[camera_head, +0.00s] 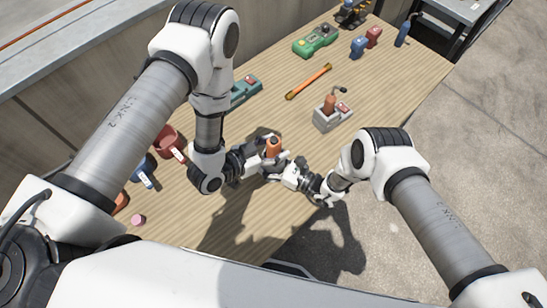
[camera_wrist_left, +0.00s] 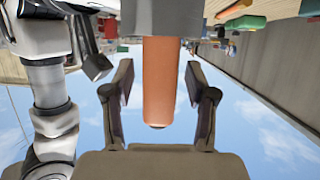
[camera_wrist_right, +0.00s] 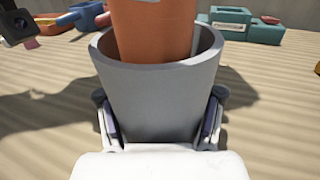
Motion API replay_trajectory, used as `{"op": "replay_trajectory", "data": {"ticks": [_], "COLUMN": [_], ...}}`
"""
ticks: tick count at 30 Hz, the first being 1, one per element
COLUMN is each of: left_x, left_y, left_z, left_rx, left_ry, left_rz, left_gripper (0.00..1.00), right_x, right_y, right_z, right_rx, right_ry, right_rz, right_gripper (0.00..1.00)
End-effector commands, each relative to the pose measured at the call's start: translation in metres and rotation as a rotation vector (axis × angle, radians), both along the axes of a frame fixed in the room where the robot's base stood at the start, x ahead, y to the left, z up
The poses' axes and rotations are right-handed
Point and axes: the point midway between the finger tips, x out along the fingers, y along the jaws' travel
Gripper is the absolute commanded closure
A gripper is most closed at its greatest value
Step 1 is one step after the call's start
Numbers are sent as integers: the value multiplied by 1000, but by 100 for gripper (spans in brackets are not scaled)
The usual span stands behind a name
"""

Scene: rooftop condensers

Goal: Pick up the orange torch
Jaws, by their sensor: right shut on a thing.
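The orange torch (camera_head: 273,146) stands in a grey cup (camera_wrist_right: 160,95) near the middle of the table's front part. In the right wrist view its orange body (camera_wrist_right: 160,28) rises from the cup's mouth; its lower end is hidden inside. My right gripper (camera_wrist_right: 160,118) is shut on the cup, one finger on each side. My left gripper (camera_wrist_left: 158,75) is open, its fingers on both sides of the torch, which also shows in the left wrist view (camera_wrist_left: 158,100). Gaps show between those fingers and the torch.
A grey holder (camera_head: 323,122) with an orange-handled tool stands behind. An orange stick (camera_head: 308,82), a green device (camera_head: 315,41) and a teal device (camera_head: 243,91) lie farther back. Red and blue mugs (camera_head: 168,143) are at the left, partly behind my left arm. A wall borders the left side.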

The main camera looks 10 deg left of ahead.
Motion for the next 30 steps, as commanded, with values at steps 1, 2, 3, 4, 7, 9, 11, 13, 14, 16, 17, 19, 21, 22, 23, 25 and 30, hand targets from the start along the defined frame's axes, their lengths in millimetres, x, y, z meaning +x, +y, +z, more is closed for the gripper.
{"op": "replay_trajectory", "data": {"ticks": [1, 2, 3, 4, 7, 9, 11, 13, 14, 16, 17, 19, 21, 22, 23, 25, 30], "left_x": [0, 0, 0, 0, 0, 0, 0, 0, 0, 0, 0, 0, 1, 0, 1, 0, 0], "left_y": [0, 0, 0, 0, 0, 0, 0, 0, 0, 0, 0, 0, 0, 0, 0, 0, 0], "left_z": [0, 0, 0, 0, 0, 0, 0, 1, 2, 8, 13, 27, 45, 53, 60, 76, 99], "left_rx": [0, 0, 0, 0, 0, 0, 0, 0, 1, 1, 0, 0, 1, 2, 1, 1, 1], "left_ry": [0, 0, 0, 0, 0, 0, 0, 0, -1, -1, -1, -3, -5, -4, -5, -4, -2], "left_rz": [0, 0, 0, 0, 0, 0, 0, 0, 0, 0, 0, -1, -2, -2, -1, 0, -1], "left_gripper": [68, 79, 93, 100, 100, 100, 100, 100, 100, 100, 100, 100, 100, 100, 100, 100, 100], "right_x": [-1, -1, -1, -1, -1, -1, -1, -1, -1, -1, -1, -1, -1, -1, -1, -1, -1], "right_y": [0, 0, 0, 0, 0, 0, 0, 0, 0, 0, 0, 0, 0, 0, 0, 0, 0], "right_z": [-1, -1, -1, -1, -1, -1, -1, -1, -1, -1, -1, -1, -1, -1, -1, -1, -1], "right_rx": [-2, -2, -2, -2, -2, -2, -2, -1, -1, -1, -2, -2, -2, -2, -2, -2, -2], "right_ry": [2, 2, 2, 2, 2, 2, 2, 1, 1, 1, 2, 2, 2, 2, 2, 2, 2], "right_rz": [1, 1, 1, 1, 1, 1, 1, 1, 1, 1, 1, 1, 1, 1, 1, 1, 1], "right_gripper": [74, 74, 74, 74, 74, 74, 74, 74, 74, 74, 74, 74, 74, 74, 74, 74, 74]}}
